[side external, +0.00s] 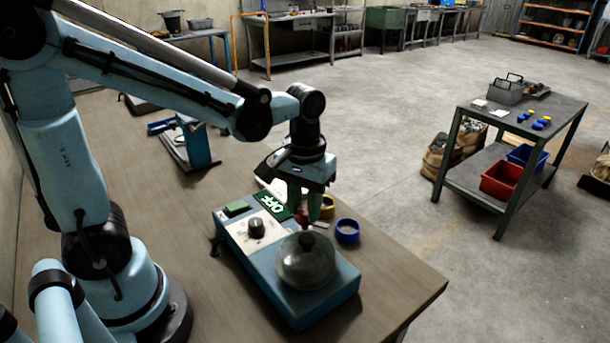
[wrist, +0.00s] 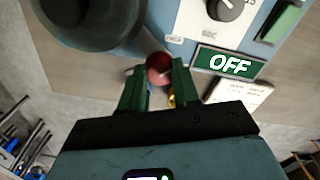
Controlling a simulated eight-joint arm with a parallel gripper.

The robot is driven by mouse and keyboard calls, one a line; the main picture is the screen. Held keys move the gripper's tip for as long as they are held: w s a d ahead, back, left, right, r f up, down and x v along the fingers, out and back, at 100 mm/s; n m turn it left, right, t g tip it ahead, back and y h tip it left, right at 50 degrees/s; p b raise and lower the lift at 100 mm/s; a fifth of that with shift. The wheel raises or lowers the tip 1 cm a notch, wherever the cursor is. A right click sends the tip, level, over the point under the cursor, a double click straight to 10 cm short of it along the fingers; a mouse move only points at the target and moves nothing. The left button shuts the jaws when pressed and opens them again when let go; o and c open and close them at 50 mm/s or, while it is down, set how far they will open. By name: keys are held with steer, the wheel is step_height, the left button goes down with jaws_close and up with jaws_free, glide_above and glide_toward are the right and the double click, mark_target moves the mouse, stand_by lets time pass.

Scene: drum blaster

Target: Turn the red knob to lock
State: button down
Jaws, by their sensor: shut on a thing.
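The red knob (wrist: 159,68) sits at the edge of the blue machine (side external: 325,306), beside a domed lid (side external: 306,264). In the side external view it shows only as a small red patch (side external: 304,217), partly hidden by my gripper. My gripper (side external: 304,204) points down over the far side of the machine. In the wrist view my green fingers (wrist: 161,72) are on both sides of the red knob, shut on it. A green sign reading OFF (wrist: 223,64) is next to the knob. A black dial (wrist: 226,8) on a white panel lies beyond it.
A green button (wrist: 282,23) is on the machine near the dial. A blue ring (side external: 347,231) and a yellow ring (side external: 327,206) lie on the table (side external: 400,275) to the right of the machine. A blue vice-like tool (side external: 190,145) stands behind. The table's right front corner is clear.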

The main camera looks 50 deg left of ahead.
mark_target(305, 209)
steer(key=m, duration=1.3)
steer(key=c, duration=1.9)
jaws_free()
steer(key=shift+m, duration=0.4)
steer(key=o, duration=1.1)
step_height(305, 209, up, 12)
steer(key=shift+r, duration=0.1)
